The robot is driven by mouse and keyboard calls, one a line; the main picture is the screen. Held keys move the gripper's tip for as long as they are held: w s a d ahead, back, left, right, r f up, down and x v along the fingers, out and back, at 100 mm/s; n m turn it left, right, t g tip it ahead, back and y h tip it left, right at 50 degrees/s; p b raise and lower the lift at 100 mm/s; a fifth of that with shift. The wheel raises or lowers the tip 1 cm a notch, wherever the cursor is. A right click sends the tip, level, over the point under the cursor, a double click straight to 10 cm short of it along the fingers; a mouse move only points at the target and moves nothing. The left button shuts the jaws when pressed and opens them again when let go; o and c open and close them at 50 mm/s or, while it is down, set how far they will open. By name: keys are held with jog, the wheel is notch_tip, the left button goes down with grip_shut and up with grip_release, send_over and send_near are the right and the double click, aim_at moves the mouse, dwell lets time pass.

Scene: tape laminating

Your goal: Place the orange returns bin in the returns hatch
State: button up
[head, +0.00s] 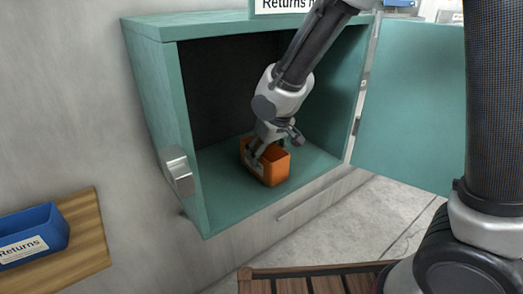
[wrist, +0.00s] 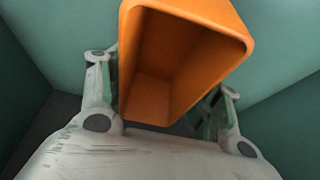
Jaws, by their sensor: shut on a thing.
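The orange returns bin (head: 275,170) is inside the teal returns hatch (head: 218,205), near the middle of its floor. It looks upright, with its open top showing; I cannot tell whether its base touches the floor. My gripper (head: 268,151) reaches down into the hatch and is shut on the bin. In the wrist view the bin (wrist: 165,75) is empty and sits between the fingers of my gripper (wrist: 165,100). The fingertips are mostly hidden behind the bin. The hatch door (head: 410,110) stands open to the right.
A blue bin labelled Returns (head: 32,238) sits on a wooden shelf (head: 88,235) at the lower left. A metal latch (head: 177,171) is on the hatch's left side. A slatted wooden piece (head: 310,280) is at the bottom. The hatch floor around the bin is clear.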

jog(key=shift+f, duration=0.1)
jog(key=o, duration=1)
jog(key=shift+o, duration=0.2)
